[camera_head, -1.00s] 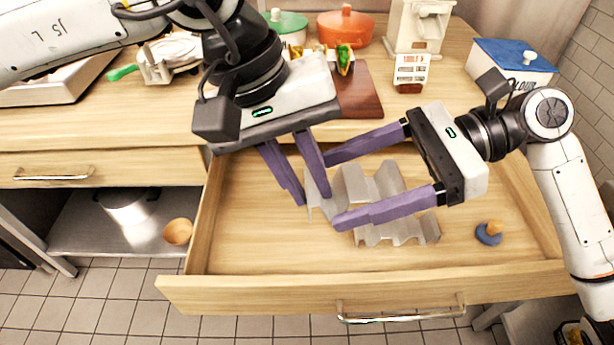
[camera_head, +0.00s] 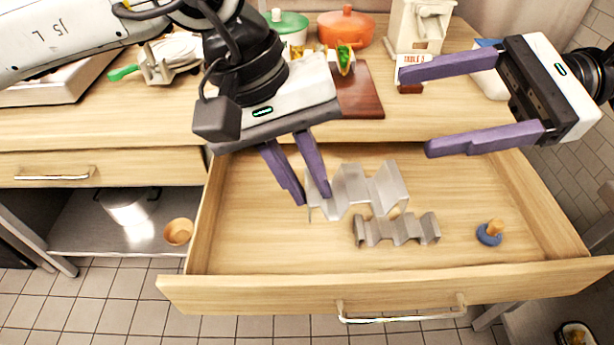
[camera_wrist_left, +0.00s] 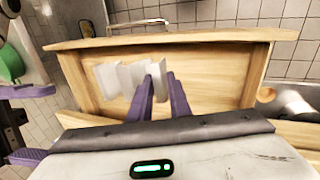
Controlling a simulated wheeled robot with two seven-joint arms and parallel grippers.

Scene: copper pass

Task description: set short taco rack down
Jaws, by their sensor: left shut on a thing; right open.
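Two grey zigzag metal racks are at the drawer. The smaller, lower one, which looks like the short taco rack (camera_head: 397,229), lies on the drawer floor, apart from both grippers. The larger, taller rack (camera_head: 362,188) is behind it and also shows in the left wrist view (camera_wrist_left: 118,79). My left gripper (camera_head: 312,198) is shut on the left end of the larger rack. I cannot tell whether that rack touches the drawer floor. My right gripper (camera_head: 416,112) is wide open and empty, above the drawer's back right.
The open drawer (camera_head: 240,290) has bare floor at left and front. A blue-based wooden knob (camera_head: 489,234) lies at its right. A dark red board (camera_head: 360,100), an orange pot (camera_head: 345,27) and a white machine (camera_head: 416,28) stand on the counter behind.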

